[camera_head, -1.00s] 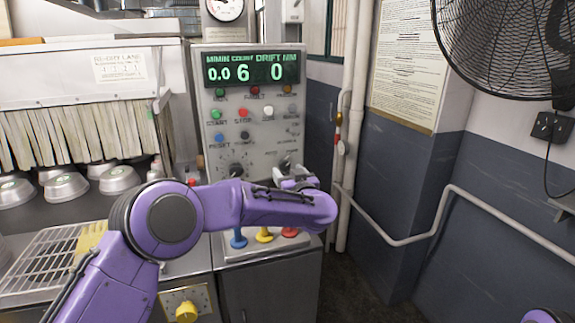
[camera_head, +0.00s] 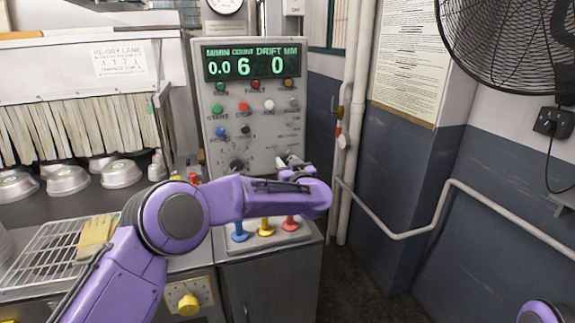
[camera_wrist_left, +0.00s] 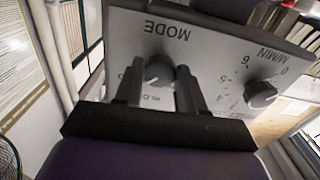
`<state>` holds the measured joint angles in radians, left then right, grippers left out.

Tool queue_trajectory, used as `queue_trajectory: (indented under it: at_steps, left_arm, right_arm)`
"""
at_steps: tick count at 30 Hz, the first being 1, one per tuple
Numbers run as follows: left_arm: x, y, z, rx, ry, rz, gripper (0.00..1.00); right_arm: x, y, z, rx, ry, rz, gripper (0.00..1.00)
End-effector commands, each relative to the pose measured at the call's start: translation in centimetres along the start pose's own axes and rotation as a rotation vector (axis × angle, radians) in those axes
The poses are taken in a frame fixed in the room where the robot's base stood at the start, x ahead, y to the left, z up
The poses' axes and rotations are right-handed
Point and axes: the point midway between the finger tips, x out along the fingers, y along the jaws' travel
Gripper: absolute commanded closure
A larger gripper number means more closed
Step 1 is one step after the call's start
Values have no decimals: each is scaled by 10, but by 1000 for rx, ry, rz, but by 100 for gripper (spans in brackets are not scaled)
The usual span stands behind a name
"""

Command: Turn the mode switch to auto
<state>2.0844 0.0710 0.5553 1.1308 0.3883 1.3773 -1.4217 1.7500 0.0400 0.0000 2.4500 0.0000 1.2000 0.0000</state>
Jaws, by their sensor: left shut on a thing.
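The grey control panel (camera_head: 262,128) stands in the middle of the head view, with a green display on top. The mode switch (camera_wrist_left: 159,71) is a dark round knob under the word MODE, which appears upside down in the left wrist view. My left gripper (camera_wrist_left: 158,78) has one finger on each side of this knob and is shut on it. In the head view the left gripper (camera_head: 289,163) is at the panel's lower right and hides the knob. The labels around the knob are partly covered by the fingers, and I cannot read its setting. My right gripper is out of view.
A second knob (camera_wrist_left: 261,94) with a number scale sits beside the mode switch. White pipes (camera_head: 348,125) run right of the panel. A black fan (camera_head: 510,45) hangs at the upper right.

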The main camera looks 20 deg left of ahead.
Motion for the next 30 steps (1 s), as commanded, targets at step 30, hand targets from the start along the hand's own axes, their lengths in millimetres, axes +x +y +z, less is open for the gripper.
queue_trajectory:
  at_steps: [30]
  left_arm:
    - [0, 2, 4, -863, -2, 0, 91]
  right_arm:
    - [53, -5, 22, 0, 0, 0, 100]
